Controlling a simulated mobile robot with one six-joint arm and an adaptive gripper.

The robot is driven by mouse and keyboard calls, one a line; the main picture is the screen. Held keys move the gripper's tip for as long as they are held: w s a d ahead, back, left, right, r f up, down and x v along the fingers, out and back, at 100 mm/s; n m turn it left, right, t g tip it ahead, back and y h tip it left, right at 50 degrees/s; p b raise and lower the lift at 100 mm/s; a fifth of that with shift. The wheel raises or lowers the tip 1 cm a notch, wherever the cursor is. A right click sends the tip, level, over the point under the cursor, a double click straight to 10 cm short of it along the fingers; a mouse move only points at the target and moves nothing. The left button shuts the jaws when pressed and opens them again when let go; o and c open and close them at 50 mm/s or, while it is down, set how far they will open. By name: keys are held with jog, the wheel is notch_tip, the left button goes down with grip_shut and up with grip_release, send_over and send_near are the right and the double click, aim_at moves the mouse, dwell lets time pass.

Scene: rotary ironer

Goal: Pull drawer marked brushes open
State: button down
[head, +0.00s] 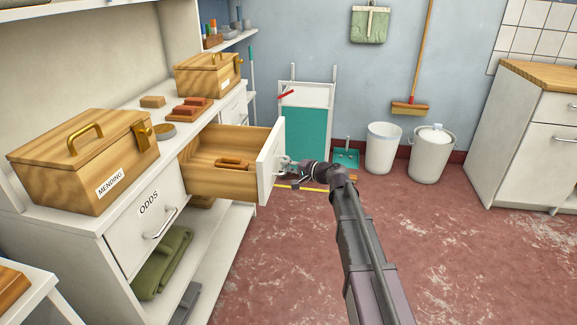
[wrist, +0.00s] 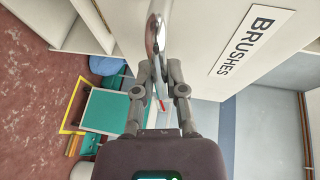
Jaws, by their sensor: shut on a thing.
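The drawer marked BRUSHES (head: 271,160) stands well out from the white cabinet in the head view. Its wooden inside shows, with a wooden brush (head: 232,163) lying in it. Its front and BRUSHES label (wrist: 252,40) show in the wrist view. My gripper (head: 290,168) is at the outer face of this drawer front. In the wrist view my gripper (wrist: 161,75) is shut on the drawer's metal bar handle (wrist: 157,32). Part of the handle is hidden by the fingers.
The ODDS drawer (head: 146,217) beside it is closed. Wooden boxes (head: 85,160) stand on the cabinet top. A teal and white board (head: 306,125), a white bin (head: 383,148) and a lidded bucket (head: 431,154) stand by the back wall. The red floor at right is clear.

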dwell(0.3)
jog(key=c, duration=0.7)
grip_release()
jog(key=shift+a, duration=0.2)
jog(key=shift+s+d, duration=0.1)
